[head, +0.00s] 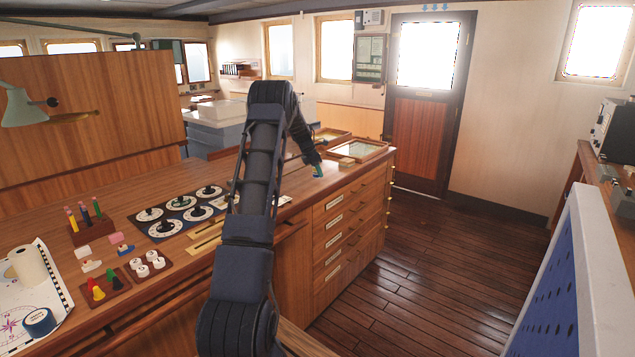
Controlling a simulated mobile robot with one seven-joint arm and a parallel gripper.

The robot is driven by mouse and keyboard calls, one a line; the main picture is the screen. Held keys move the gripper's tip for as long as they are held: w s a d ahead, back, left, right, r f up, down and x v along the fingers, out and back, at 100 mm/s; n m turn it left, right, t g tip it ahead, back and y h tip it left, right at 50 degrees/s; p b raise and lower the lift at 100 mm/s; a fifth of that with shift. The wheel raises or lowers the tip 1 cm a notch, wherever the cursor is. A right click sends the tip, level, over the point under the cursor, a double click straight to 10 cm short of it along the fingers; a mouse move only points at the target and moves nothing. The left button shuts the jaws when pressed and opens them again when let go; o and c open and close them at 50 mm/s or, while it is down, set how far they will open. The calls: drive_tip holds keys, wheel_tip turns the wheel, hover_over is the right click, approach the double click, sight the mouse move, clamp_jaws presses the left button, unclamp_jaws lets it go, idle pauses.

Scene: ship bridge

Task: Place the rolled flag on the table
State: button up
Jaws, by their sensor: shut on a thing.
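My arm reaches forward over the wooden chart table (128,194), and my gripper (315,163) is at its right end. My gripper is shut on a small blue-green thing, which I take to be the rolled flag (319,171). Only a little of the flag shows below the fingers. It is at or just above the table top, near the right edge over the drawers. I cannot tell whether it touches the wood.
A glass-topped wooden frame (358,150) lies just beyond my gripper. Several dials (165,228), a pencil block (86,232), coloured pieces (96,290) and a chart (15,322) occupy the table's left part. Drawers (350,222) face open floor (440,270) on the right.

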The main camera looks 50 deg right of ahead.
sight(318, 187)
drive_tip(key=shift+f, duration=2.6)
drive_tip(key=shift+f, duration=0.1)
drive_tip(key=o, duration=0.9)
drive_tip(key=shift+o, duration=0.2)
